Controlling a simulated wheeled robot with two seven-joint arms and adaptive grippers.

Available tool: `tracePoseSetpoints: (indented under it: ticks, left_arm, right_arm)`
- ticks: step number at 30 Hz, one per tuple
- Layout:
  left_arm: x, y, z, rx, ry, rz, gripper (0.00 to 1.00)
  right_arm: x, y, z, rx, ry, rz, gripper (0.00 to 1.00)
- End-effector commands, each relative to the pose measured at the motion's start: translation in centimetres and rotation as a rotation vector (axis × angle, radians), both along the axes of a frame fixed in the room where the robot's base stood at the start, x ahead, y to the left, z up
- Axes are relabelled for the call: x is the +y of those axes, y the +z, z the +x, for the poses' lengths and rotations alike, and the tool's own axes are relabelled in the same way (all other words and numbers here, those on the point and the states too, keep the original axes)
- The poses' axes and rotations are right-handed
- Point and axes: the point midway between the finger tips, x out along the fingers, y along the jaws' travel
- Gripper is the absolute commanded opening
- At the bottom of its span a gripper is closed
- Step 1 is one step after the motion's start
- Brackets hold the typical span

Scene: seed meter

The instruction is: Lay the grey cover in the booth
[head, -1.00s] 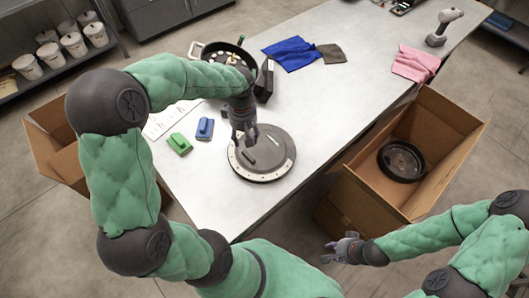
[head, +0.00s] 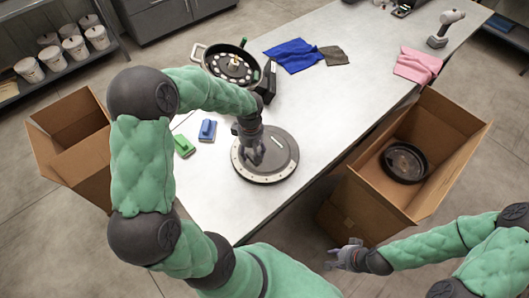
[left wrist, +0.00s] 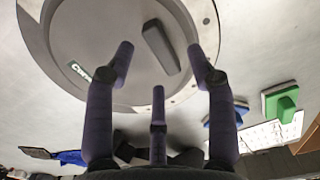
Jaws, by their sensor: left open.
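The grey cover (head: 280,157) is a round disc with a pale rim and a raised bar handle. It lies flat on the table near its front edge. My left gripper (head: 252,157) is over the cover, fingers pointing down. In the left wrist view its fingers (left wrist: 160,75) are spread open and the bar handle (left wrist: 160,47) shows between the tips, not gripped. My right gripper (head: 342,256) looks open and empty, off the table in front of the right box. I cannot tell for sure which thing is the booth.
An open cardboard box (head: 360,197) at the right holds a round black pan-like part (head: 402,163). Another open box (head: 85,165) stands at the left. The table's right middle is clear.

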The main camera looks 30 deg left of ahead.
Motion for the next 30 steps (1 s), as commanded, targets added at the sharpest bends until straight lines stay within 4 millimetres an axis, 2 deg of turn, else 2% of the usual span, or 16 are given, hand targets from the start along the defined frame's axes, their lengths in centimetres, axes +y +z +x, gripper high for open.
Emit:
tracePoseSetpoints:
  ticks: [3,6,13,19,30]
  left_arm:
    - [-0.2,-2.1,0.0,0.004,0.0,-0.001,0.56]
    - [-0.1,-2.9,0.1,0.001,0.0,0.0,0.56]
    - [-0.1,-3.0,0.1,0.0,-0.001,0.0,0.56]
    - [-0.1,-2.9,0.1,0.0,-0.001,0.0,0.0]
    - [-0.1,-2.7,0.2,-0.002,0.0,0.0,0.0]
  right_arm:
    - [0.0,-0.4,0.0,0.0,0.0,0.0,0.3]
    - [0.0,-0.6,0.0,0.0,0.0,0.0,0.3]
    - [0.0,-0.5,0.0,0.0,0.0,0.0,0.3]
    - [0.0,-0.5,0.0,0.0,0.0,0.0,0.3]
    - [0.0,-0.5,0.0,0.0,0.0,0.0,0.3]
